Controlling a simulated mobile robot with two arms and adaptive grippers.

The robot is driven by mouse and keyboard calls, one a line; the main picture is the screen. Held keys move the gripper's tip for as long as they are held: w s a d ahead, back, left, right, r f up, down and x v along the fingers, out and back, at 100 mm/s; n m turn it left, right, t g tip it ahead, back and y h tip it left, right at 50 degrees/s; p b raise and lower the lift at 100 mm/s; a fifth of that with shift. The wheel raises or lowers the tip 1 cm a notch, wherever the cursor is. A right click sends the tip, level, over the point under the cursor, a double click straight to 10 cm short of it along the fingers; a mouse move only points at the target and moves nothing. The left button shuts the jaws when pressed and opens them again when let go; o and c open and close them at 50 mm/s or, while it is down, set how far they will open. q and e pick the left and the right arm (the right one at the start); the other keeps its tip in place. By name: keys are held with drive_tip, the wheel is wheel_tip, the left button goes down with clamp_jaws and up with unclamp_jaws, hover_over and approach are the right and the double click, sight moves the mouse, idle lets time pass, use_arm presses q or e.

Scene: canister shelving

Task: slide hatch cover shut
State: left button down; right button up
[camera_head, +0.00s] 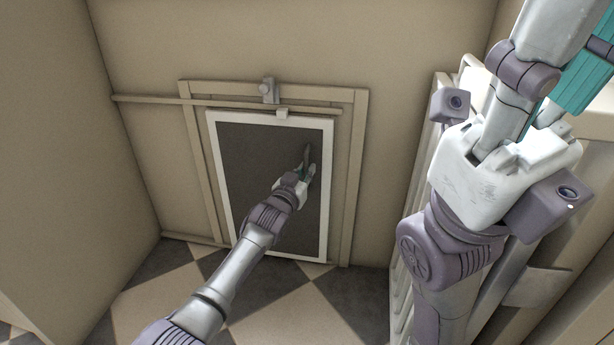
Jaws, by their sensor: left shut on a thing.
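The hatch cover (262,200) is a dark grey panel with a white border, upright against the beige wall. It hangs below a horizontal rail (160,99) and stands inside a beige frame (355,180), nearer its left post. A strip of beige shows between the cover's right edge and the right post. My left gripper (307,163) is shut on the cover at its upper right part; the fingers hide the gripped part. My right gripper (560,75) is large and close at upper right, away from the cover; its fingertips are not clearly seen.
A small grey fitting (268,90) sits on the frame's top bar, above the rail. Beige walls close in on the left. A pale ribbed unit (402,255) stands at right, partly behind my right arm. The checkered floor (285,312) before the hatch is clear.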

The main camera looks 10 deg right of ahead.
use_arm(q)
drive_tip(key=shift+s+d+f, duration=0.1)
drive_tip(key=shift+d, duration=0.15)
drive_tip(key=c, duration=1.2)
unclamp_jaws()
drive_tip(key=shift+d, duration=0.1)
drive_tip(key=v, duration=1.2)
drive_tip(key=shift+s, duration=0.1)
